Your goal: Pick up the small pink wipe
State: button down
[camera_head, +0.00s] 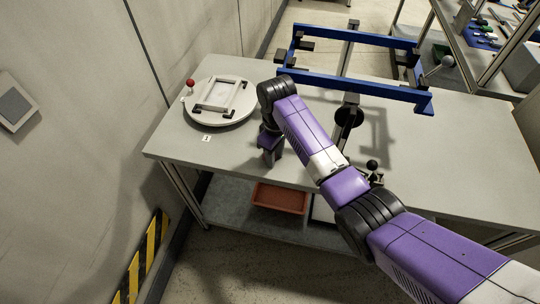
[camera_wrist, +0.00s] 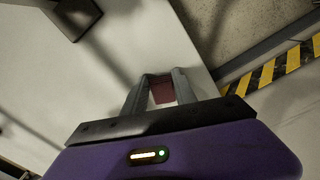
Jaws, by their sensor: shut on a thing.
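My gripper (camera_head: 268,158) is over the grey table top near its front edge, right of the white round plate. In the wrist view, the two fingers of my gripper (camera_wrist: 161,80) are shut on a small dark pink piece, the small pink wipe (camera_wrist: 162,92). Only part of the wipe shows between the fingers. In the head view the wipe is hidden by my gripper. I cannot tell whether it still touches the table top.
The grey table (camera_head: 460,160) holds a white round plate (camera_head: 228,118) with a frame on it, a red-knobbed lever (camera_head: 191,84) and a blue frame (camera_head: 350,91). A red-brown tray (camera_head: 280,198) is on the lower shelf. A wall is at left.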

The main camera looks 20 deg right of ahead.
notch_tip(320, 180, up, 20)
jog(key=p, duration=0.4)
dwell(0.7)
